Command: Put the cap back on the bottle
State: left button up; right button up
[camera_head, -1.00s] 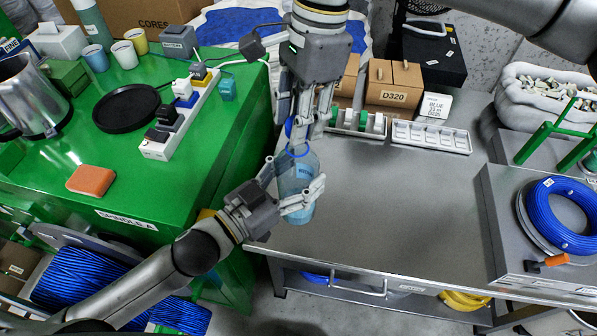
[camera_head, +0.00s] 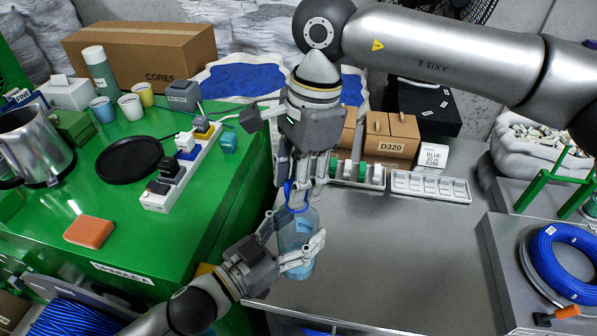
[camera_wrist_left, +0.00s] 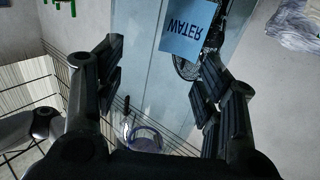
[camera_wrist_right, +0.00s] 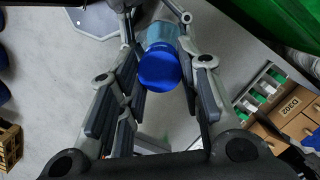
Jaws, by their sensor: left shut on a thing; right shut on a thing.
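The clear bluish bottle (camera_head: 296,240) stands upright at the near left edge of the grey table in the head view. My left gripper (camera_head: 290,250) is shut around its body. In the left wrist view the bottle fills the gap between the fingers, with its blue WATER label (camera_wrist_left: 187,27) showing. My right gripper (camera_head: 298,180) points down from above, shut on the blue cap (camera_wrist_right: 159,68). In the right wrist view the cap lines up with the bottle (camera_wrist_right: 162,33) behind it. In the head view the fingers mostly hide the cap, close above the bottle's blue-ringed neck; I cannot tell whether they touch.
The green bench (camera_head: 215,190) lies left, bearing a power strip (camera_head: 180,170), black plate (camera_head: 130,159) and orange block (camera_head: 89,231). Boxes (camera_head: 392,140) and white trays (camera_head: 430,187) stand behind the grippers. A blue cable coil (camera_head: 562,265) lies right. The middle of the grey table (camera_head: 400,240) is clear.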

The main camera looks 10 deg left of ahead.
jog(key=shift+f, duration=0.25)
jog(key=shift+f, duration=0.5)
dwell(0.4)
